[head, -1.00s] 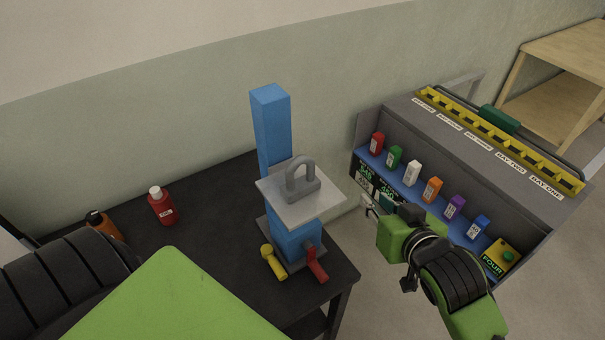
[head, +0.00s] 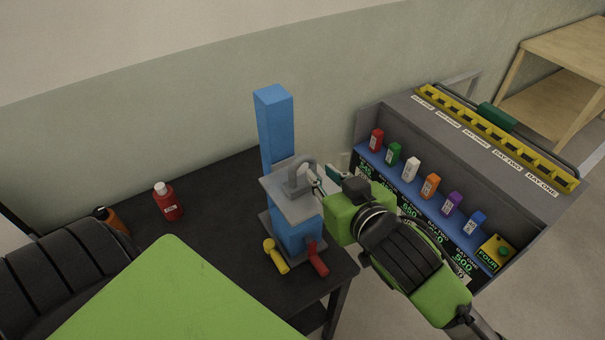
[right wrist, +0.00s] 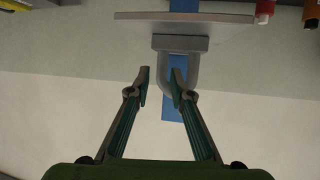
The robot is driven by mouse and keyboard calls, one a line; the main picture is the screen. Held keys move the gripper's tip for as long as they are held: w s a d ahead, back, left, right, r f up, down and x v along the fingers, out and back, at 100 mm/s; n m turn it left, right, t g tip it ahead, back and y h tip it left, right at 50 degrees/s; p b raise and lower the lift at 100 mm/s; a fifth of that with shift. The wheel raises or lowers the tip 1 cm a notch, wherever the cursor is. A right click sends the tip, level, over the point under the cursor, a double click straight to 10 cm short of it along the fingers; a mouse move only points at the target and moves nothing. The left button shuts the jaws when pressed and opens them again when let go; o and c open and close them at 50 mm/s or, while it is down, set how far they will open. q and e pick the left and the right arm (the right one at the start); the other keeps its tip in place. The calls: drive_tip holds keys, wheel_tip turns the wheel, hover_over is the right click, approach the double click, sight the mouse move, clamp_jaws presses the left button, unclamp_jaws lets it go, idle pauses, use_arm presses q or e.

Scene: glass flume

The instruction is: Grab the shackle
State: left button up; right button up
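The grey shackle (head: 295,186), a U-shaped loop on a block, stands upright on the grey plate (head: 277,201) of the blue stand (head: 275,122). My right gripper (head: 318,181) is open at the shackle's right side in the head view. In the right wrist view the shackle (right wrist: 164,72) hangs inverted below the plate. The open fingers (right wrist: 161,78) show there on either side of its left leg, the right fingertip overlapping the loop's opening. I cannot tell whether they touch it. My left gripper is out of view.
A yellow handle (head: 275,257) and a red handle (head: 317,259) are at the stand's foot. A red bottle (head: 168,203) and an orange bottle (head: 111,220) are on the dark table (head: 214,222). A grey rack (head: 480,150) with several coloured items stands right.

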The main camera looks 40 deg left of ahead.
sight(314, 171)
drive_tip(key=shift+w+a+f, duration=0.1)
drive_tip(key=shift+w+a, duration=0.1)
drive_tip(key=shift+a, duration=0.1)
drive_tip(key=p+x, duration=0.2)
drive_tip(key=x, duration=0.2)
drive_tip(key=shift+s+f, duration=0.15)
drive_tip(key=shift+s, duration=0.05)
drive_tip(key=shift+w+a+f, duration=0.25)
drive_tip(key=shift+a, duration=0.05)
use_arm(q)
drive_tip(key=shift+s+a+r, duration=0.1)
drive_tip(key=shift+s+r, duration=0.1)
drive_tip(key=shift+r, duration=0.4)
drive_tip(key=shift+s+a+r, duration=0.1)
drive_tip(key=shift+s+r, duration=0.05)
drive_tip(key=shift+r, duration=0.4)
use_arm(e)
drive_tip(key=shift+r, duration=0.1)
clamp_jaws()
